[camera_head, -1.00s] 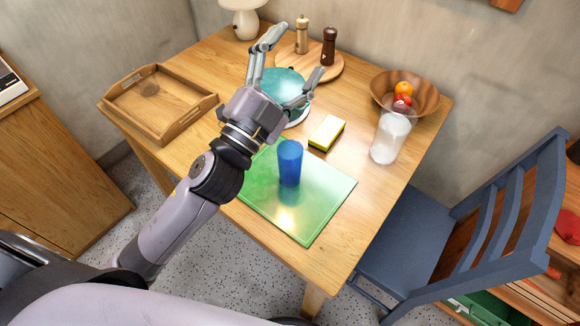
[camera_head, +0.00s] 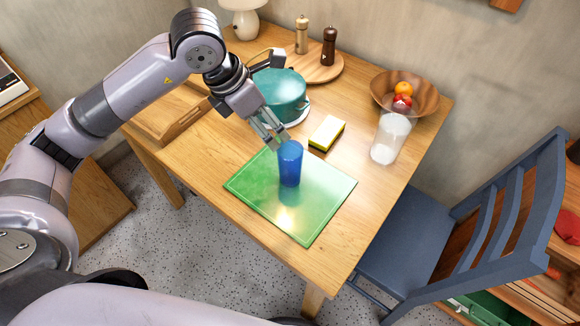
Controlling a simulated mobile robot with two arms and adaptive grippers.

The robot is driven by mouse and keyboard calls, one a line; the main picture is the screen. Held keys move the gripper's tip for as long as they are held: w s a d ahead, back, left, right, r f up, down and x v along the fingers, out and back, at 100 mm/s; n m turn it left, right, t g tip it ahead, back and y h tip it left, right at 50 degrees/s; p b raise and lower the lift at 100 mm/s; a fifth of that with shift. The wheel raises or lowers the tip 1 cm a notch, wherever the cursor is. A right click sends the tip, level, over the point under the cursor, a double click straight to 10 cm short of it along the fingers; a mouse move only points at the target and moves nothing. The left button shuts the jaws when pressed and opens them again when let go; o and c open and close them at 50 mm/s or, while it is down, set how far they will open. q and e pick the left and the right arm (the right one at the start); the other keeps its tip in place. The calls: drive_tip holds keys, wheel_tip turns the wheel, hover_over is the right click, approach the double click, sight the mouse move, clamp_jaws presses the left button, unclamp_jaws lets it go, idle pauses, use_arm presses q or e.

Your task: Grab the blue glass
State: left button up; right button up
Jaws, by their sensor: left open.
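The blue glass (camera_head: 290,165) stands upright on the green cutting board (camera_head: 317,205) on the wooden table. My left gripper (camera_head: 272,138) comes in from the upper left, its fingers pointing down and to the right at the glass's rim. Its fingertips are just to the upper left of the glass; I cannot tell whether they touch it. The gripper is open and holds nothing. The right gripper does not show.
A teal pot (camera_head: 283,92) stands just behind the gripper. A yellow sponge (camera_head: 327,133) lies right of the glass. A clear glass with white contents (camera_head: 388,140) and a fruit bowl (camera_head: 425,100) stand farther right. My arm covers part of the wooden tray (camera_head: 172,128).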

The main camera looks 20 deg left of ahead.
use_arm(q)
drive_tip(key=p, duration=0.2)
approach(295, 156)
drive_tip(key=f, duration=0.2)
drive_tip(key=shift+d+f, duration=0.4)
drive_tip(key=x, duration=0.2)
drive_tip(key=p+x, duration=0.1)
drive_tip(key=x, duration=0.1)
drive_tip(key=shift+w+d+f, duration=0.1)
drive_tip(key=shift+d+f, duration=0.15)
drive_tip(key=shift+d, duration=0.25)
drive_tip(key=shift+w+f, duration=0.1)
drive_tip(key=shift+f, duration=0.15)
drive_tip(key=shift+c, duration=0.2)
drive_tip(key=c, duration=1.3)
drive_tip(key=shift+r, duration=0.1)
drive_tip(key=shift+c, duration=0.6)
drive_tip(key=shift+r, duration=0.1)
